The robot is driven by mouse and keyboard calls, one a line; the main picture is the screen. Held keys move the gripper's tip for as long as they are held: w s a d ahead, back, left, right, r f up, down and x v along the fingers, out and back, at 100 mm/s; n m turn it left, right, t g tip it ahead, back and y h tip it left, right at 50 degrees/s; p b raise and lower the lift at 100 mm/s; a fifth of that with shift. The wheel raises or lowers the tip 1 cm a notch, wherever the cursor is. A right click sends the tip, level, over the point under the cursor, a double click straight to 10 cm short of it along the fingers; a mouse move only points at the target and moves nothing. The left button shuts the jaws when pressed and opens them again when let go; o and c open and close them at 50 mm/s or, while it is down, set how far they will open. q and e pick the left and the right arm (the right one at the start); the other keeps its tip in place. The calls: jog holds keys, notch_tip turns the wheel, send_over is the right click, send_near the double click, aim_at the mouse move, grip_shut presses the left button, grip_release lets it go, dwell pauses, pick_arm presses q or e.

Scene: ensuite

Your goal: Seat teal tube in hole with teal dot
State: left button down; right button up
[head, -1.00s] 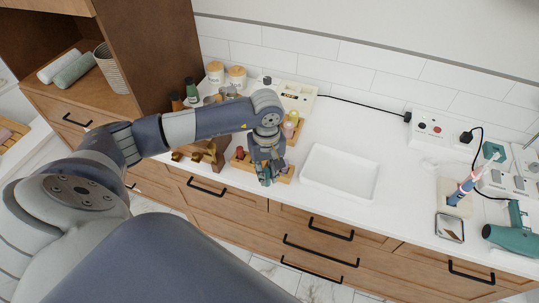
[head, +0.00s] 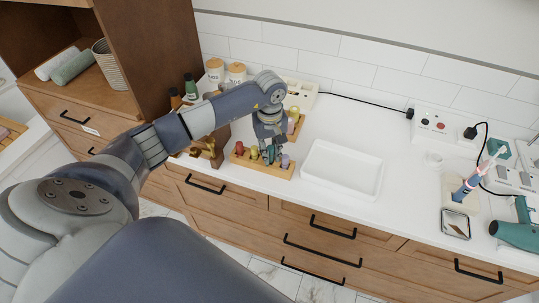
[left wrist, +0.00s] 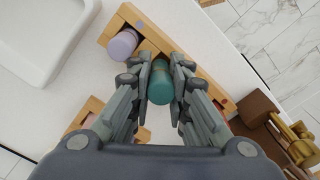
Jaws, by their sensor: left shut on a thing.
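My left gripper (head: 270,150) is shut on the teal tube (left wrist: 161,84), which stands between its fingertips in the left wrist view. The gripper is over the front wooden rack (head: 262,168), which also shows in the left wrist view (left wrist: 192,68). The tube is over the rack between the lavender tube (head: 285,160) and the yellow-green tube (head: 253,152). The lavender tube also shows in the left wrist view (left wrist: 122,44). The tube's lower end and the teal dot are hidden, so I cannot tell how deep it sits. My right gripper is not in view.
A red tube (head: 240,151) stands at the rack's left end. A second wooden rack (head: 298,126) with tubes is behind my gripper. A white tray (head: 342,170) lies to the right.

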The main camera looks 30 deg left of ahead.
aim_at(270, 146)
pick_arm(q)
jog(key=c, duration=1.9)
grip_release()
jog(key=shift+s+f, duration=0.4)
jog(key=shift+f, duration=0.3)
jog(key=shift+o, duration=0.4)
jog(key=shift+w+a, duration=0.15)
jog(key=shift+w, duration=0.2)
notch_tip(270, 146, up, 11)
jog(key=b, duration=0.3)
jog(key=shift+b, duration=0.35)
jog(key=shift+r, duration=0.7)
